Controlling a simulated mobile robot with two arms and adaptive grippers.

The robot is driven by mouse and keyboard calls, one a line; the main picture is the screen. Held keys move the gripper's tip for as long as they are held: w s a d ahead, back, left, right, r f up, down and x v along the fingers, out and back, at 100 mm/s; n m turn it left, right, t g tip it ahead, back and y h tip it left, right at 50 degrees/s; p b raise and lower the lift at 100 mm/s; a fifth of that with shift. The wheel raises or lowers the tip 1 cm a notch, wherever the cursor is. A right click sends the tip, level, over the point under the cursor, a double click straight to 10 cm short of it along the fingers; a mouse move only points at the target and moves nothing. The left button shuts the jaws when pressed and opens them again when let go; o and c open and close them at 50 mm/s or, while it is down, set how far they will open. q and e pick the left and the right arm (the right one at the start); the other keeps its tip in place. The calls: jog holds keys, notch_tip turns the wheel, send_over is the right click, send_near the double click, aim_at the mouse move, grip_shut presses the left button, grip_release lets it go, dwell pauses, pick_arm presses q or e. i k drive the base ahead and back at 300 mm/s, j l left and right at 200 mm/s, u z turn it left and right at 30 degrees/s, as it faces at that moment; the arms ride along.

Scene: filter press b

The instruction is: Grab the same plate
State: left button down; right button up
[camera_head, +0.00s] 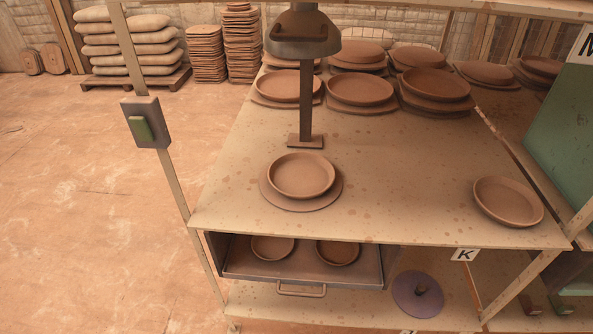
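Several brown clay plates are in view, and I cannot tell which one the task means. One plate (301,176) sits on a flat round disc (273,202) at the front middle of the table. Another plate (508,202) lies by itself near the front right corner of the tabletop. Two smaller-looking plates, a left one (272,247) and a right one (338,252), lie in an open drawer (303,268) under the tabletop. Neither of my grippers is in view.
A press head on a post (306,100) stands behind the front plate. Plates on boards, such as one plate (361,89), crowd the table's back. A purple disc with a knob (418,294) is on the lower shelf. The tabletop (420,160) between the front plates is clear.

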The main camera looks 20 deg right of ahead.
aim_at(295, 175)
jog(key=j+z, duration=0.2)
jog(key=j, duration=2.2)
jog(key=i, duration=0.1)
